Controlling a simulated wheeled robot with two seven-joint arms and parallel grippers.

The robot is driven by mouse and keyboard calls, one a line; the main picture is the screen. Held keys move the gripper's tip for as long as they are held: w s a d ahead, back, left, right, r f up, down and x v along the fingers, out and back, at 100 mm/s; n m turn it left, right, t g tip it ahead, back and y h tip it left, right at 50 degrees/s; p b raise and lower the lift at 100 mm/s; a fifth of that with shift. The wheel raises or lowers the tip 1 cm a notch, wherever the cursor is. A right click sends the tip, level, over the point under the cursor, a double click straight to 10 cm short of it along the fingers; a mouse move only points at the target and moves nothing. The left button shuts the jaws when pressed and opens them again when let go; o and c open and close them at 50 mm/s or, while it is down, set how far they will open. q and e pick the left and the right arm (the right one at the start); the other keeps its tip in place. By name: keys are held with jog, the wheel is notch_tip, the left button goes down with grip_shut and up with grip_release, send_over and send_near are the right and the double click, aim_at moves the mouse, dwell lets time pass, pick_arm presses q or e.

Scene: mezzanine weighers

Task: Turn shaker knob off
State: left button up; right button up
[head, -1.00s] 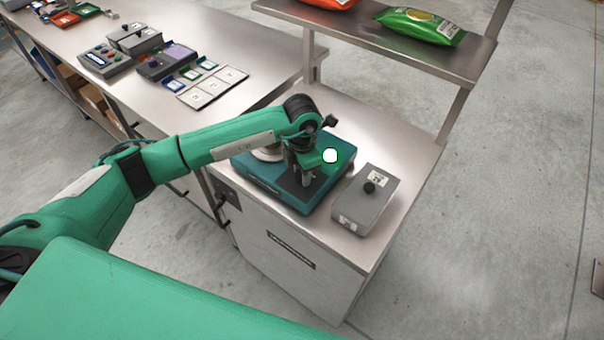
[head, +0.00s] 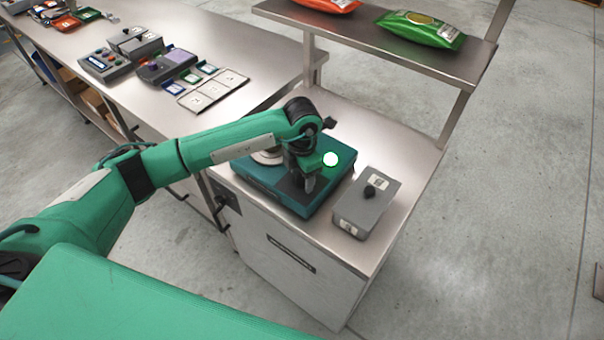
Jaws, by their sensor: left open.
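A teal box-shaped machine (head: 268,188), which looks like the shaker, sits on a steel cabinet top. A round lamp (head: 330,159) glows white-green at its back right. My left gripper (head: 309,184) points down over the dark front-right part of the teal machine and is open. The gripper hides what lies beneath it, so I cannot see a knob there or tell whether it is touched. A grey box (head: 362,210) with a black knob (head: 370,191) and a small label stands just right of the teal machine, apart from the gripper. My right gripper is out of view.
A raised shelf (head: 385,46) at the back holds a green bag (head: 420,28) and an orange bag (head: 327,3). A long steel table (head: 215,40) at left carries control boxes and white cards (head: 213,92). The cabinet top behind the grey box is clear.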

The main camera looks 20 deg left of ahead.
aim_at(302, 177)
pick_arm(q)
notch_tip(302, 177, up, 14)
jog(key=b, duration=0.3)
jog(key=shift+b, duration=0.4)
jog(key=shift+f, duration=0.1)
